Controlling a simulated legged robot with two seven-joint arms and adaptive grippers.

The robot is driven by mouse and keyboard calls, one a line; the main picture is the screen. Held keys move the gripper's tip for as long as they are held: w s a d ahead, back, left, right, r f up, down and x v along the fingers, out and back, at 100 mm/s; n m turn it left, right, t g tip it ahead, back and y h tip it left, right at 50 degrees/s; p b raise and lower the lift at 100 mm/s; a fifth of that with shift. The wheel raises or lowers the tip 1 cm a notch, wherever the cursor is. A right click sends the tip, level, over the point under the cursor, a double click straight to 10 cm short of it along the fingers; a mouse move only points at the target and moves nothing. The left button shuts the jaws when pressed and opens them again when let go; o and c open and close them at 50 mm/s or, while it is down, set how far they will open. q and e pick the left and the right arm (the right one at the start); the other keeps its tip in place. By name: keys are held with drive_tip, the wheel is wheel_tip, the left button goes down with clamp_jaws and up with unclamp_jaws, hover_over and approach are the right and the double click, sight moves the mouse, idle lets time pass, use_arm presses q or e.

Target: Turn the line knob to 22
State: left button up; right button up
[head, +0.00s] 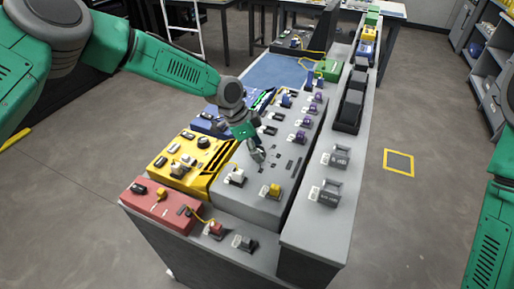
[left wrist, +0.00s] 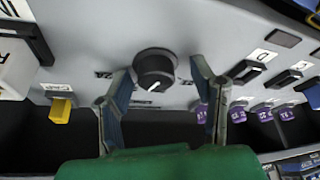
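A round black knob (left wrist: 155,70) with a white pointer line sits on the grey panel in the left wrist view. Small dark markings lie around it, too small to read. My left gripper (left wrist: 161,78) is open, with one finger on each side of the knob. A gap shows between each finger and the knob, and I cannot tell how far the tips are from the panel. In the head view my left gripper (head: 257,153) is over the grey console panel (head: 262,202) and hides the knob. My right gripper is out of view.
A yellow connector (left wrist: 60,108) and several purple connectors (left wrist: 238,115) flank the knob in the left wrist view. In the head view a yellow box (head: 176,179) and red box (head: 150,208) lie left of the gripper. Switches and cables stick up nearby.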

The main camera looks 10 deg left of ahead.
use_arm(q)
drive_tip(key=shift+r, duration=0.1)
drive_tip(key=shift+s+a+r, duration=0.1)
drive_tip(key=shift+r, duration=0.15)
drive_tip(key=v, duration=1.1)
drive_tip(key=shift+a, duration=0.2)
